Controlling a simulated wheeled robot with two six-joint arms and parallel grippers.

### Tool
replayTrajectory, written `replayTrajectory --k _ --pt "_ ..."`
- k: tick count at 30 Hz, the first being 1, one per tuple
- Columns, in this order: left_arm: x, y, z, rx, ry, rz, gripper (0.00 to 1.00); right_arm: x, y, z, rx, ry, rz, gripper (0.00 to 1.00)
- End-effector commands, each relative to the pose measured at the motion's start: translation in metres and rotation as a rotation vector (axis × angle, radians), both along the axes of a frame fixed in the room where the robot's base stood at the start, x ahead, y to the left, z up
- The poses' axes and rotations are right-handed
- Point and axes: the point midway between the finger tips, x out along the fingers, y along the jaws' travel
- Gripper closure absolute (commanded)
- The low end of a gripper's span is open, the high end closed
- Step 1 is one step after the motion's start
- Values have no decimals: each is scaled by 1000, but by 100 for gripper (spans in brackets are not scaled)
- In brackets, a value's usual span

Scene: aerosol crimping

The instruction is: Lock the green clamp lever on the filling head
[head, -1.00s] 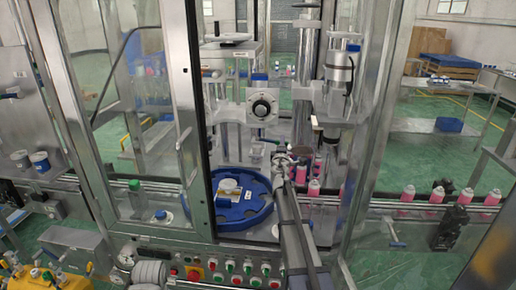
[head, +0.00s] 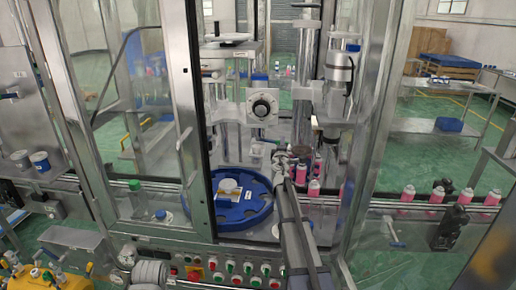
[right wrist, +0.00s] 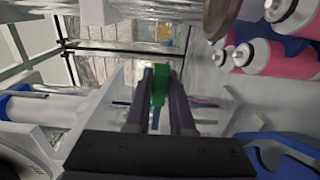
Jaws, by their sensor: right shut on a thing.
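My right gripper (right wrist: 160,90) is shut on the green clamp lever (right wrist: 159,84), which stands between its two dark fingers in the right wrist view. In the head view my right gripper (head: 284,160) reaches into the machine, just right of the blue round tray (head: 240,214). The lever cannot be made out there. The filling head column (head: 338,70) with its metal cylinder stands above and to the right of the gripper. My left gripper is not in view.
The cabinet's door post (head: 190,130) stands left of my arm. A button panel (head: 230,268) runs along the front.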

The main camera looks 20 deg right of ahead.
Motion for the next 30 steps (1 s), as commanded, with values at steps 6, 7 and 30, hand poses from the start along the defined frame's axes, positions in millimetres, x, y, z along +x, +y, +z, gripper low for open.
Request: replayTrajectory --k 6,7,30 --pt "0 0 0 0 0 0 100 0 0 0 0 0 0 100" --pt "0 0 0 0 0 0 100 0 0 0 0 0 0 100" --pt "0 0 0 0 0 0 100 -17 23 0 0 0 2 100"
